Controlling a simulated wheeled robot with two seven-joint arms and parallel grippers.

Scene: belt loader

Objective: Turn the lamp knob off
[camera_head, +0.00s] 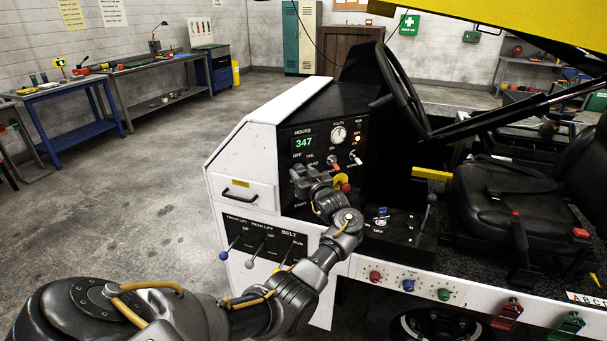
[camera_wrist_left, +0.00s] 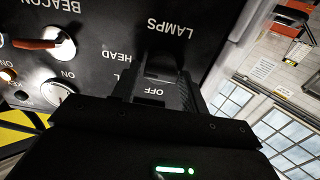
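The dark lamp knob (camera_wrist_left: 160,66) sits on the black control panel (camera_head: 349,112) under the upside-down LAMPS label in the left wrist view. HEAD and OFF labels are beside it, and part of another label is covered. My left gripper (camera_head: 304,176) is at the panel, below the hours display, and hides the knob in the head view. In the left wrist view its two fingers (camera_wrist_left: 158,88) are apart, with the knob between their tips. I see no clear grip on it, and its pointing direction is hard to tell. My right gripper is not in view.
A beacon switch with a red lever (camera_wrist_left: 38,44) and a round metal switch (camera_wrist_left: 58,92) are close beside the fingers. A red button (camera_head: 346,187) on yellow is right of the gripper. The steering wheel (camera_head: 402,90) and seat (camera_head: 505,195) are farther right. Open floor lies left.

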